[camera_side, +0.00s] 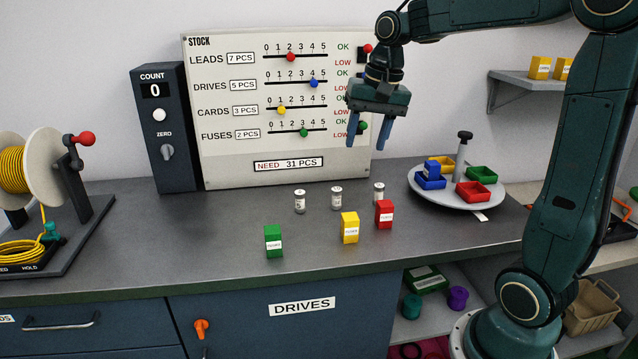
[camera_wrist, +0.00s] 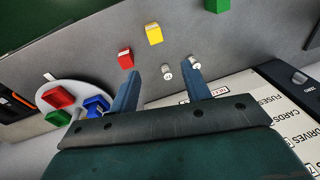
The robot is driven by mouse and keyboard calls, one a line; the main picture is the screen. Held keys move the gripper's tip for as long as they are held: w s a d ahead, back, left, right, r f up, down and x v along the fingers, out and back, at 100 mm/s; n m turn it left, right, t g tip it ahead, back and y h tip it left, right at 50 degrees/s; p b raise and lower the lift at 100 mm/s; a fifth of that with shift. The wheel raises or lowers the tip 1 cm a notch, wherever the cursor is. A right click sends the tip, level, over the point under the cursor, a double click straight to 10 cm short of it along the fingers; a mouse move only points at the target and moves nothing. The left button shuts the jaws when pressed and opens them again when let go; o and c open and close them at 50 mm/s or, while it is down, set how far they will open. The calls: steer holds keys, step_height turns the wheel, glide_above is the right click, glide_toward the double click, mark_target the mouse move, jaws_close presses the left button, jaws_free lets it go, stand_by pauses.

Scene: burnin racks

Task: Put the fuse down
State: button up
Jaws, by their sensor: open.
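Three small pale cylinders with metal caps, which look like fuses, stand upright on the grey bench: a left one (camera_side: 300,201), a middle one (camera_side: 336,197) and a right one (camera_side: 379,193). My gripper (camera_side: 368,146) is open, points down and hangs above the bench in front of the stock board, with nothing between its fingers. In the wrist view, my gripper (camera_wrist: 163,76) shows two spread fingers. One cylinder (camera_wrist: 166,72) appears between the fingertips and another (camera_wrist: 194,62) by the right fingertip. The third cannot be made out there.
Green (camera_side: 273,241), yellow (camera_side: 350,227) and red (camera_side: 384,214) labelled blocks stand near the cylinders. A round tray (camera_side: 425,196) with coloured bins and a post stands right. The stock board (camera_side: 240,167) and count box (camera_side: 172,130) stand behind. The bench's left middle is clear.

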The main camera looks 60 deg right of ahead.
steer(key=s+a+f+n+t, duration=0.3)
steer(key=s+a+n, duration=0.6)
steer(key=s, duration=0.7)
steer(key=a, duration=0.3)
steer(key=shift+s+n, duration=0.25)
steer(key=shift+n, duration=0.15)
